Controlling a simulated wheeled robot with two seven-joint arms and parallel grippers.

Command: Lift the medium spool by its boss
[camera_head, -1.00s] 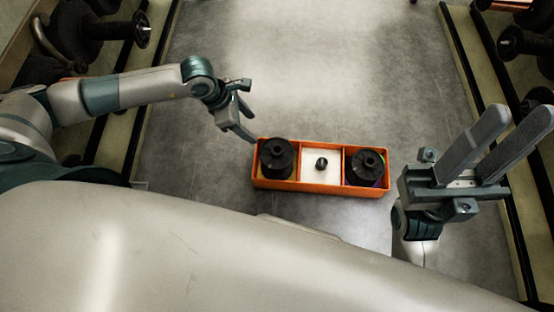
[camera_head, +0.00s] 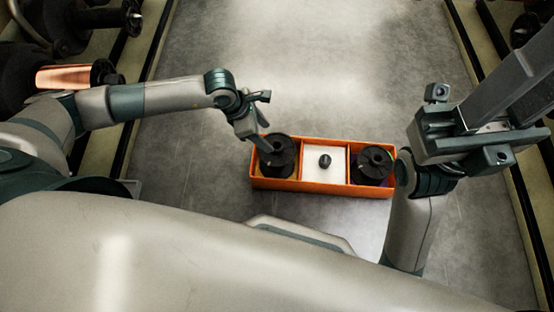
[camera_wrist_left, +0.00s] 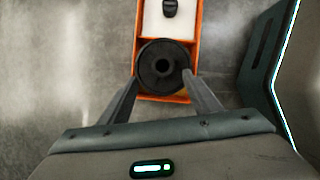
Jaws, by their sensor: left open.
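A black spool (camera_head: 281,160) with a round central boss stands in the left compartment of an orange box (camera_head: 312,188). A second black spool (camera_head: 371,162) stands in the right compartment. Their sizes look close, and I cannot tell by label which is the medium one. My left gripper (camera_head: 266,140) is open above and beside the left spool, partly covering it. My right gripper (camera_head: 525,88) is large at the right, fingers apart and empty, tips cut by the frame edge.
The middle compartment has a white surface with a small black knob (camera_head: 324,161). Shelves with spools, one copper-coloured (camera_head: 64,76), line the left side, and racks line the right. The grey floor (camera_head: 300,70) beyond the box is clear.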

